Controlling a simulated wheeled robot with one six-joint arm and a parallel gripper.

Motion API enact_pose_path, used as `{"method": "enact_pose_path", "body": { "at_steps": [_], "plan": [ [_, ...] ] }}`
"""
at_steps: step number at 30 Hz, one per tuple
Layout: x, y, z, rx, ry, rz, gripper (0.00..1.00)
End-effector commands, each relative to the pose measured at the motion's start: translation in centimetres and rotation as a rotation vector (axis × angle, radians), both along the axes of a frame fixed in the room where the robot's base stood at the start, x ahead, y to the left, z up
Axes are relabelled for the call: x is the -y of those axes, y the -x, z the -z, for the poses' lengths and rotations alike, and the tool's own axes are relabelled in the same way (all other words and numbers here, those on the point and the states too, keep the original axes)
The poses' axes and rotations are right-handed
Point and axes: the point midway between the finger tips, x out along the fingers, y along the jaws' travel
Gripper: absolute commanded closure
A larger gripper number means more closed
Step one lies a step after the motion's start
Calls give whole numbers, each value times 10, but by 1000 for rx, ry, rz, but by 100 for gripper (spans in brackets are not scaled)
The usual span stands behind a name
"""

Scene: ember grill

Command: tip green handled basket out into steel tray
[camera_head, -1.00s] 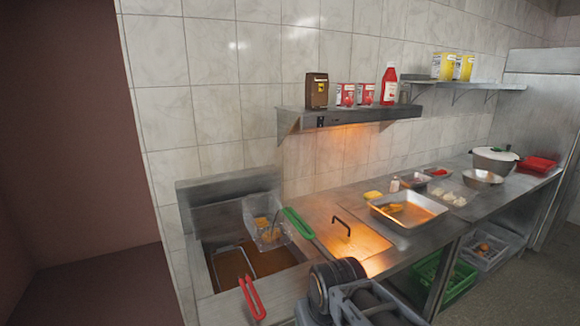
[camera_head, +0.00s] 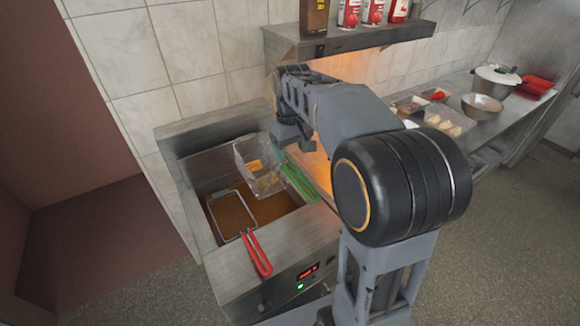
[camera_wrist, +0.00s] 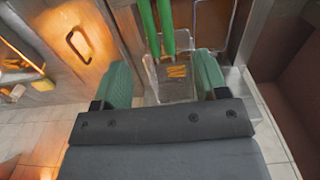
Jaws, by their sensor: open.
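The green handled basket (camera_head: 257,167), a clear mesh basket with some orange food in it, hangs tilted at the back right of the fryer. Its green handle (camera_head: 297,180) slants down to the right. My gripper (camera_head: 292,140) is above and beside the handle. In the wrist view my gripper (camera_wrist: 163,65) is open, with green fingers either side. The green handle (camera_wrist: 158,28) and the basket (camera_wrist: 175,75) show beyond and between them; I see no grip on either. The steel tray is hidden behind my arm in the head view.
A second basket with a red handle (camera_head: 257,253) sits in the fryer's oil (camera_head: 232,215). A wall shelf (camera_head: 345,38) with bottles and cans hangs just above my arm. A hatch handle (camera_wrist: 78,45) shows on the glowing steel counter. Bowls and a pot stand further right.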

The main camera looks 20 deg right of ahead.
Motion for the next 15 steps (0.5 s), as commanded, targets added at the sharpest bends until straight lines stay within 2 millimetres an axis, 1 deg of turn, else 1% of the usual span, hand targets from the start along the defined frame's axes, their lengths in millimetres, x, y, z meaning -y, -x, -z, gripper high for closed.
{"method": "enact_pose_path", "body": {
  "at_steps": [1, 6, 9, 15],
  "plan": [
    [0, 1, 9, -5, 0, 1, 33],
    [0, 1, 41, -4, 0, 0, 33],
    [-1, 1, 57, -3, 0, -1, 33],
    [-2, 1, 82, -3, 0, -3, 33]
  ]
}}
